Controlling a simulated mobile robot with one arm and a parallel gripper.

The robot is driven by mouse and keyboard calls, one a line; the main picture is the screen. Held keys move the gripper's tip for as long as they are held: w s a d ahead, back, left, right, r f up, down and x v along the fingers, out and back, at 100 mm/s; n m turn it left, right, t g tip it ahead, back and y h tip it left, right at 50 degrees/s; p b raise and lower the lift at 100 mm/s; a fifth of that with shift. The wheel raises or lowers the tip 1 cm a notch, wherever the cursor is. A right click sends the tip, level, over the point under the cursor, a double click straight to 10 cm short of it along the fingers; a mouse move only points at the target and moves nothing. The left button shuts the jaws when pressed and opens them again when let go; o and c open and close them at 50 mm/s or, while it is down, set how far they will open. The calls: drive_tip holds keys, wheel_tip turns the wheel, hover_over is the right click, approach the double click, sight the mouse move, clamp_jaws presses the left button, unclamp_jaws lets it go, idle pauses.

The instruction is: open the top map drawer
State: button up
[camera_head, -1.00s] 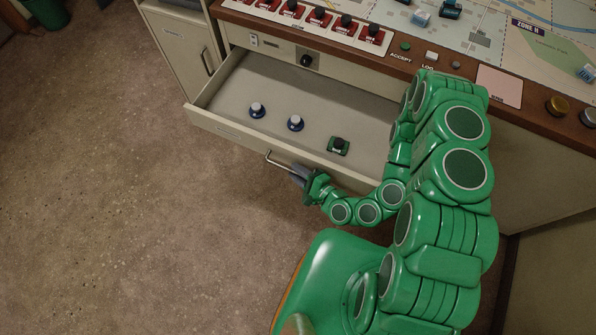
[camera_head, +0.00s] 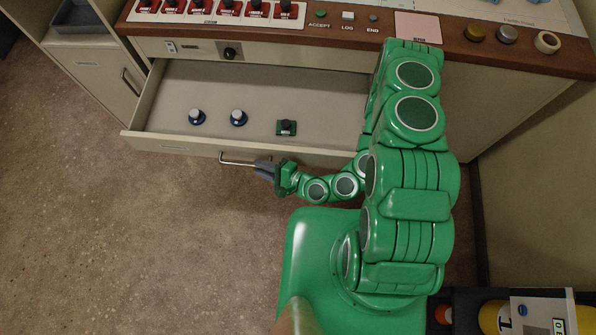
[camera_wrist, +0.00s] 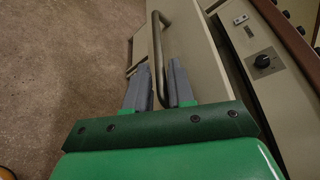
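The top map drawer (camera_head: 330,152) stands pulled out from the cream console, its inside in plain view. Its bar handle (camera_head: 236,160) is on the front panel and also shows in the wrist view (camera_wrist: 156,50). My gripper (camera_head: 264,169) is at the right end of this handle.
The console top (camera_head: 460,40) with red switches (camera_head: 202,8) runs above the drawer. A side cabinet (camera_head: 100,65) stands at the left. A yellow cylinder (camera_head: 492,316) stands at the lower right. The floor (camera_head: 130,240) in front and to the left is clear.

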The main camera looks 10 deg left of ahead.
drive_tip(key=f+v, duration=0.2)
drive_tip(key=v, duration=0.9)
drive_tip(key=shift+s+d, duration=0.25)
drive_tip(key=shift+d, duration=0.25)
idle(0.6)
drive_tip(key=shift+f, duration=0.15)
idle(0.6)
